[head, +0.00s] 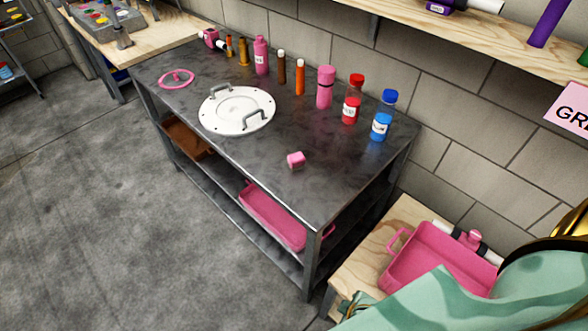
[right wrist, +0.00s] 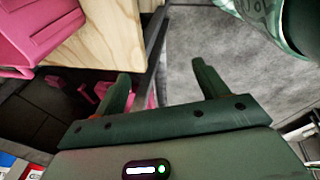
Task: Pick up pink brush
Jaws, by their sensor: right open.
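I cannot pick out a pink brush for certain. Small pink parts (right wrist: 95,92) show low in the dark space beyond my fingers in the right wrist view, too partial to name. In the head view a pink object with a white roll (head: 470,239) lies at the back of a pink tray (head: 412,262). My right gripper (right wrist: 161,68) is open and empty, its fingers spread over the grey floor and a wooden table's edge. The pink tray also shows at the upper left of that view (right wrist: 30,35). My left gripper is not in view.
Floor at left is clear.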

